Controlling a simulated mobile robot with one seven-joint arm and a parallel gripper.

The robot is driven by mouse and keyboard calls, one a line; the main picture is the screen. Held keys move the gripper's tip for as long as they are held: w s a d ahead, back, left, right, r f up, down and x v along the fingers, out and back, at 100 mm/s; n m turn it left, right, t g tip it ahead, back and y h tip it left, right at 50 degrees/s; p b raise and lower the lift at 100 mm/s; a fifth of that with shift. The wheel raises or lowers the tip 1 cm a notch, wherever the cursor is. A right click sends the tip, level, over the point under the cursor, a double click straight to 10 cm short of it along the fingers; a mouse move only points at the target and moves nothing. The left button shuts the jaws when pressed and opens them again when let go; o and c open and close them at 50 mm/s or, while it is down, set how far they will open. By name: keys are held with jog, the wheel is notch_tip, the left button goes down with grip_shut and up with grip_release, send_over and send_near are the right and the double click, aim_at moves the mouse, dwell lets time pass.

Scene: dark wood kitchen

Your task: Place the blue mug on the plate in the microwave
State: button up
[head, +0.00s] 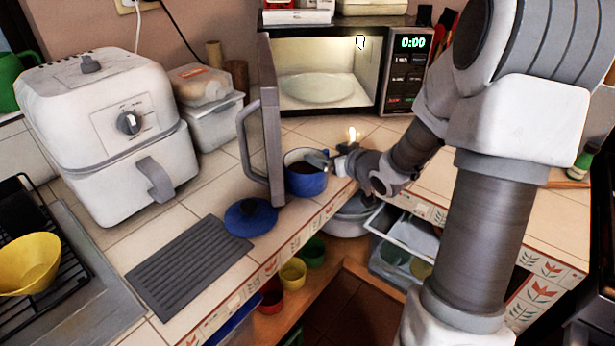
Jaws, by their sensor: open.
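The blue mug (307,183) stands upright on the tiled counter, in front of the microwave and just right of its open door (271,120). Its inside looks dark. The pale round plate (318,88) lies flat inside the lit microwave (374,70), with nothing on it. My gripper (326,160) is open at the right side of the mug's rim, coming in from the right. I cannot tell whether its fingers straddle the rim or touch it. The mug's handle is not clearly seen.
The swung-out door stands close left of the mug. A blue lid (251,218) and a grey ridged mat (190,265) lie nearer on the counter. A white air fryer (108,130) stands left. The counter edge is just right of the mug, above an open drawer (405,232).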

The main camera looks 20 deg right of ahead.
grip_shut()
dwell(0.5)
jog(key=shift+r, duration=0.2)
